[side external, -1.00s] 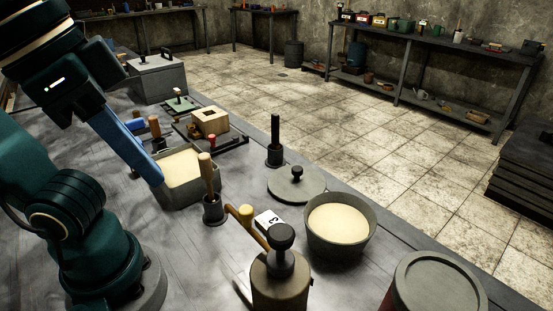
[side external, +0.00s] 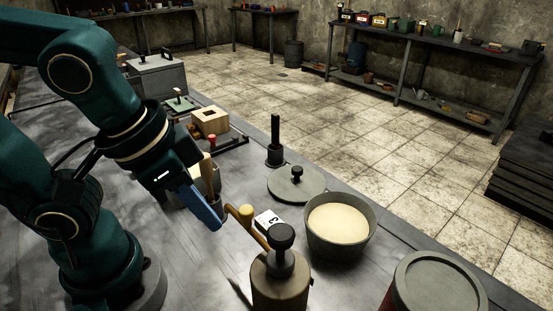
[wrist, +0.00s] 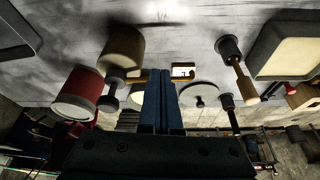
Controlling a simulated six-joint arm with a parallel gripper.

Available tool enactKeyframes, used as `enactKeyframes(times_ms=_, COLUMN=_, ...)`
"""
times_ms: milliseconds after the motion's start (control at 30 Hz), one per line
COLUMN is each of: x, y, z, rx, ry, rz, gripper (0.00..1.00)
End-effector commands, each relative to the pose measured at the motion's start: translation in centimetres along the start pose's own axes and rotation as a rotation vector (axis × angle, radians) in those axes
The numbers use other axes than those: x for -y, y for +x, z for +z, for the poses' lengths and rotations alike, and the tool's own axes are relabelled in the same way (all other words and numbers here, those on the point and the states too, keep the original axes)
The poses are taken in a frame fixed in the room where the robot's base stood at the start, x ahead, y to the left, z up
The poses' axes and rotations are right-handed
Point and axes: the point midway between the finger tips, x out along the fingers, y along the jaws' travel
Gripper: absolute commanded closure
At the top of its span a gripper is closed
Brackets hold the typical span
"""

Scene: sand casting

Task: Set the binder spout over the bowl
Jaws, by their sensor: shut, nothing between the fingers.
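In the side view, a tan canister (side external: 280,287) with a black knob (side external: 281,238) stands at the front of the bench. An orange-brown bar (side external: 246,226), apparently the binder spout, extends from it toward the back left, away from the bowl. The grey bowl (side external: 338,243), filled with pale sand, stands to the canister's back right. My gripper (side external: 217,224) is shut and empty, its blue fingers pointing down near the bar's free end. Whether they touch it is unclear. In the wrist view, the shut fingers (wrist: 160,75) lie beside the canister (wrist: 122,47), partly covering the bar and bowl.
A round lid (side external: 292,187) and a dark upright tool (side external: 275,145) stand behind. A red can (side external: 398,300) is at front right. My arm hides much of the sand box.

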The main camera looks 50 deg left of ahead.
Motion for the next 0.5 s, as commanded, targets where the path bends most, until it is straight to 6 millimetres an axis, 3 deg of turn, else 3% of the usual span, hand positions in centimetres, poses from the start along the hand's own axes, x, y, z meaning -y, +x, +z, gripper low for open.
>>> enactKeyframes(times_ms=200, x=0.0, y=0.7, z=-1.6, rx=0.001, ry=-0.001, rz=0.0, gripper=1.0)
enactKeyframes(times_ms=500, x=0.0, y=0.8, z=-2.0, rx=-0.002, ry=0.0, rz=0.001, gripper=1.0)
